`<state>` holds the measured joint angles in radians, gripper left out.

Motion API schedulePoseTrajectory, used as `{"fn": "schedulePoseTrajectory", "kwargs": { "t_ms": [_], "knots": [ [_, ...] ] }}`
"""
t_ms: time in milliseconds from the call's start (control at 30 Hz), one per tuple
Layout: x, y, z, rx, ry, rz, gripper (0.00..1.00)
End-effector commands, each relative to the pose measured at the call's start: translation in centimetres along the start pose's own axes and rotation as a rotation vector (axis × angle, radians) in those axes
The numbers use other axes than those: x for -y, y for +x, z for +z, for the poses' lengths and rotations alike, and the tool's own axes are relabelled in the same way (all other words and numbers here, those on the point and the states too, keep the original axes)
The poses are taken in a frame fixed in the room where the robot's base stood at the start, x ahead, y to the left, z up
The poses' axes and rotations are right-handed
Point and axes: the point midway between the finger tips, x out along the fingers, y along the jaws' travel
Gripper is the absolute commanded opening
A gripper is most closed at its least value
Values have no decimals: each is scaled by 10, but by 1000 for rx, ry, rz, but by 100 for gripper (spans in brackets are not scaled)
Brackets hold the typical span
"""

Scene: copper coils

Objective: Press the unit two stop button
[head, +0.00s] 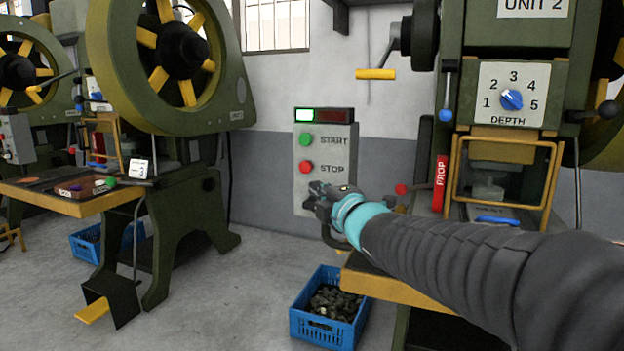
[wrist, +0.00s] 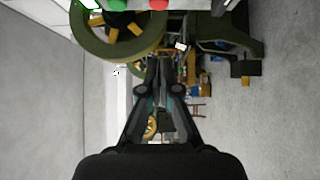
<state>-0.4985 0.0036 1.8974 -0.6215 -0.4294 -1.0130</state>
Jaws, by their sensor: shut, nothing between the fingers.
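The control box (head: 341,180) on the wall carries a green START button (head: 306,139) with a red STOP button (head: 306,167) below it. Above them a green lamp (head: 305,115) is lit and the red one beside it is dark. My gripper (head: 316,188) is shut and empty, just below the STOP button in the head view; the gap in depth is hard to judge. In the wrist view my gripper (wrist: 159,64) points past the box, and the red button (wrist: 158,4) and green button (wrist: 131,4) are cut by the top edge.
The press marked UNIT 2 (head: 534,8) stands at right with a depth dial (head: 512,99) and red PROP bar (head: 440,184). A red knob (head: 401,189) is near my arm. A blue crate (head: 322,337) is on the floor below. Another press (head: 125,60) stands left.

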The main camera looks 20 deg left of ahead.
Motion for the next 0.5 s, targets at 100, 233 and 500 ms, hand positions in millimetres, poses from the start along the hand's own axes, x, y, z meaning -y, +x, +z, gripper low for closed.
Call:
{"fn": "schedulePoseTrajectory", "kwargs": {
  "t_ms": [100,233,500],
  "knots": [
    [0,12,1,1,2,-2,0],
    [0,33,0,-1,1,-1,0],
    [0,78,1,1,2,-2,0]
  ]
}}
